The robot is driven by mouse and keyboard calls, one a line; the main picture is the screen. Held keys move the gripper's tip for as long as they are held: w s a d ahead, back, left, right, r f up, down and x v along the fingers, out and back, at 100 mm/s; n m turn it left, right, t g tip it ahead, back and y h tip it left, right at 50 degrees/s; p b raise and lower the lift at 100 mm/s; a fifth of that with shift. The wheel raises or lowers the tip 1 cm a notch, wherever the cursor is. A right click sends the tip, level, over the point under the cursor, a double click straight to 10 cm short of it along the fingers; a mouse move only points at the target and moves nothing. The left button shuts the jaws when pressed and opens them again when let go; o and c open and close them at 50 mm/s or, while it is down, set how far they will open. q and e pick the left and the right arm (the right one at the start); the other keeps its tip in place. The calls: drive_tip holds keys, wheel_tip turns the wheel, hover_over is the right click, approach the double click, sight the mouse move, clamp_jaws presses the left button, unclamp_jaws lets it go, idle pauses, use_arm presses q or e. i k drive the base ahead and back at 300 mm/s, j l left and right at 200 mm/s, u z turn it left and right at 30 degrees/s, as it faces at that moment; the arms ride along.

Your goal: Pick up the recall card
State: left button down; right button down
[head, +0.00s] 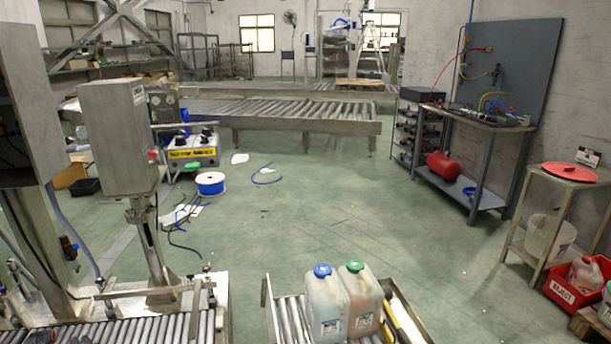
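A small upright card (588,157), white with a dark lower band, stands at the back of the small side table (545,175) on the far right. Its print is too small to read, so I cannot tell for sure that it is the recall card. A round red lid (569,172) lies on the same table in front of the card. Neither of my grippers is in view.
A red reject crate (577,290) with containers stands at the lower right. A blue-capped jug (325,303) and a green-capped jug (361,298) stand on rollers in front. Hoses and a cable spool (211,184) lie left; the middle green floor (340,210) is mostly clear.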

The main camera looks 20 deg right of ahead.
sight(591, 158)
drive_tip(key=i+l+z, duration=0.1)
drive_tip(key=l+z, duration=0.15)
drive_tip(key=z, duration=0.2)
drive_tip(key=i+l+z, duration=0.1)
drive_tip(key=l+z, duration=0.15)
drive_tip(key=z, duration=0.2)
drive_tip(key=i+l+z, duration=0.15)
drive_tip(key=z, duration=0.3)
drive_tip(key=i+l+z, duration=0.15)
drive_tip(key=z, duration=0.3)
drive_tip(key=i+z, duration=0.2)
drive_tip(key=z, duration=0.25)
drive_tip(key=i+l+z, duration=0.3)
drive_tip(key=i, duration=0.2)
drive_tip(key=i+z, duration=0.3)
drive_tip(key=i, duration=0.2)
drive_tip(key=i+u, duration=0.2)
drive_tip(key=i, duration=0.35)
drive_tip(key=i+u, duration=0.2)
drive_tip(key=i, duration=0.35)
drive_tip(key=i+l+u, duration=0.2)
drive_tip(key=i, duration=0.3)
drive_tip(key=i+l+u, duration=0.2)
drive_tip(key=i, duration=0.35)
